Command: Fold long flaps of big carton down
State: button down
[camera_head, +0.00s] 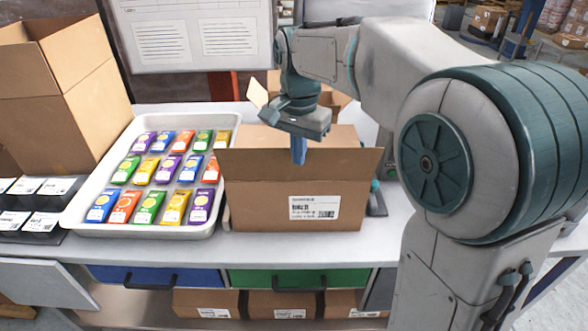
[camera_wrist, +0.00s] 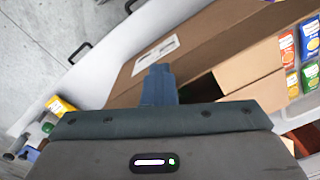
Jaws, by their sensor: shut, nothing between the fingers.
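The big carton (camera_head: 270,205) stands on the bench with a white label on its front wall. Its near long flap (camera_head: 340,160) sticks up and leans outward along the front edge. My gripper (camera_head: 298,158) is above the carton, fingers pointing down just behind that flap's top edge. The blue fingers are shut and empty. In the wrist view my gripper (camera_wrist: 158,85) lies over the carton (camera_wrist: 185,40), near its labelled side, with a dark gap and a side flap (camera_wrist: 248,78) beside it.
A white tray (camera_head: 72,213) with several rows of coloured packets stands left of the carton. Another open carton (camera_head: 60,110) is at the far left, with labelled cards in front. Cartons (camera_head: 282,303) sit on the shelf below. A sign board (camera_head: 190,35) stands behind.

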jog(key=w+p, duration=0.3)
jog(key=w, duration=0.3)
jog(key=shift+w+d+f+p, duration=0.15)
jog(key=shift+f+p, duration=0.15)
jog(key=shift+p, duration=0.05)
jog(key=shift+w, duration=0.1)
jog(key=w, duration=0.1)
jog(key=w+p, duration=0.2)
jog(key=shift+w+d+f, duration=0.1)
jog(key=shift+w+f, duration=0.25)
jog(key=shift+w, duration=0.05)
